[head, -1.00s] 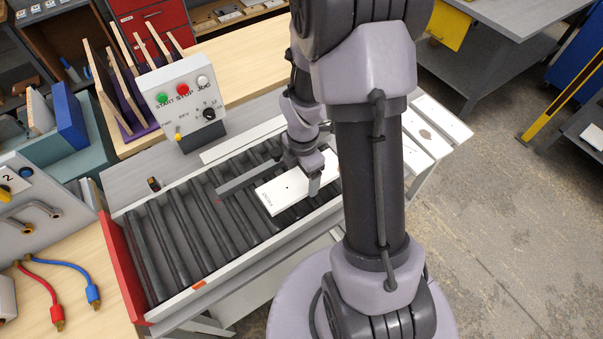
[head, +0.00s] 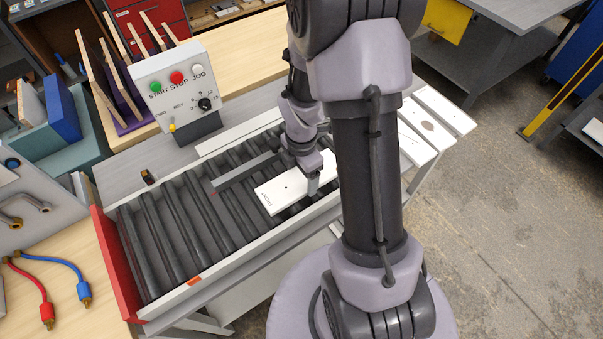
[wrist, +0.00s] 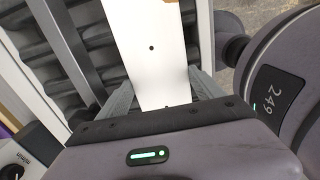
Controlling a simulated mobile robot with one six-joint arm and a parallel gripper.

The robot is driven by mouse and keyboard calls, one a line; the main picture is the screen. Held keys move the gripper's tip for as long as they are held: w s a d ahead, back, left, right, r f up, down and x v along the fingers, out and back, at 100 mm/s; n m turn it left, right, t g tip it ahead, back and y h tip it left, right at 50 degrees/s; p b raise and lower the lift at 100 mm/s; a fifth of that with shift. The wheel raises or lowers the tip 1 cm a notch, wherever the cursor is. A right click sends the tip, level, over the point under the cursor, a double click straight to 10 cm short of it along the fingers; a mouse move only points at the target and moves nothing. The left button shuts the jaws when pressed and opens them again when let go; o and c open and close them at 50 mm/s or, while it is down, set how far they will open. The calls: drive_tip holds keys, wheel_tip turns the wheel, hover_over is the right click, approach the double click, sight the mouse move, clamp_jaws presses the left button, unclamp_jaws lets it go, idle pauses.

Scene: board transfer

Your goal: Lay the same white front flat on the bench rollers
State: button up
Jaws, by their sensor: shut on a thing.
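The white front (head: 277,195) is a flat white board with small dark holes and small print at its near left end. It lies level at the rollers (head: 205,228) of the bench; whether it fully rests on them I cannot tell. My gripper (head: 314,184) is at the board's right part, shut on it, with a finger down its near side. In the wrist view the board (wrist: 151,50) runs between the two grey fingers (wrist: 165,98). My arm hides the board's right end in the head view.
A control box (head: 180,88) with green, red and white buttons stands behind the rollers. A red end plate (head: 112,262) closes the left end. A dark bar (head: 247,172) crosses above the rollers. White boards (head: 428,128) lie at the right. The left rollers are clear.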

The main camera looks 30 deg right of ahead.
drive_tip(key=shift+f, duration=0.15)
drive_tip(key=o, duration=1.6)
wheel_tip(320, 180, up, 18)
drive_tip(key=p, duration=0.5)
drive_tip(key=shift+f+p, duration=0.25)
drive_tip(key=shift+p, duration=0.05)
drive_tip(key=shift+a, duration=0.1)
